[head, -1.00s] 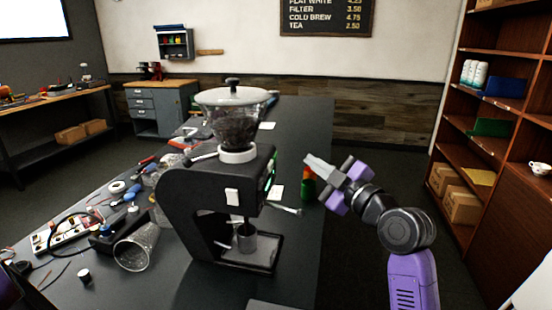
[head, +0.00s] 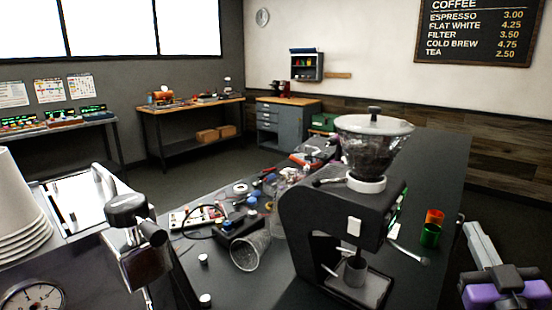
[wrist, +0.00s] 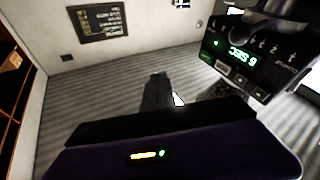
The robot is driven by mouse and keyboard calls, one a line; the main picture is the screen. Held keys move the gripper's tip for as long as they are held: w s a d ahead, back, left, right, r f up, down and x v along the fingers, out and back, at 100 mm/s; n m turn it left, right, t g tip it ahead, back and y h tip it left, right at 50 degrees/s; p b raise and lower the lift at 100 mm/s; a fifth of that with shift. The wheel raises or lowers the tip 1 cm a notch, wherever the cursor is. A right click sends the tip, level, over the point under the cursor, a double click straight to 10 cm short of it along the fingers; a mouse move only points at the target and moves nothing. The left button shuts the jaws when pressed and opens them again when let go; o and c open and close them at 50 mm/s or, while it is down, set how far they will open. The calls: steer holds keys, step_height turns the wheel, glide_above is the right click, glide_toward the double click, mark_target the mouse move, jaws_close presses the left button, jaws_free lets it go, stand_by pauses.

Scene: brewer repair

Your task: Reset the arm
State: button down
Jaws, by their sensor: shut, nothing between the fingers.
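My gripper (head: 481,240) is at the right edge of the head view, to the right of the counter. Its grey fingers are together and hold nothing. The purple part of my arm shows below them, cut off by the frame's edge. In the wrist view the dark fingers (wrist: 157,92) point away over the floor, with the grinder's lit display (wrist: 240,58) at the upper right. The black grinder (head: 340,215) stands upright on the counter in the head view, to the left of my gripper and apart from it.
Red and green cups (head: 431,234) stand on the dark counter (head: 425,180) between grinder and gripper. A clear cup (head: 250,252) lies tipped left of the grinder, near cables and tools. An espresso machine (head: 135,240) is at the front left. Floor right of the counter looks clear.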

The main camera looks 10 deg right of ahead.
steer(key=s+a+f+g+y, duration=0.1)
steer(key=s+a+f+y, duration=0.1)
steer(key=s+a+f, duration=0.5)
steer(key=s+a+f+n+g+y, duration=0.1)
steer(key=s+a+f, duration=0.6)
steer(key=s, duration=0.7)
steer(key=s+a+f+g+y, duration=0.3)
steer(key=s+a+f+y, duration=0.2)
steer(key=s+a, duration=0.5)
step_height(320, 180, down, 3)
steer(key=shift+s+a+r, duration=0.2)
steer(key=shift+a, duration=0.4)
stand_by(1.0)
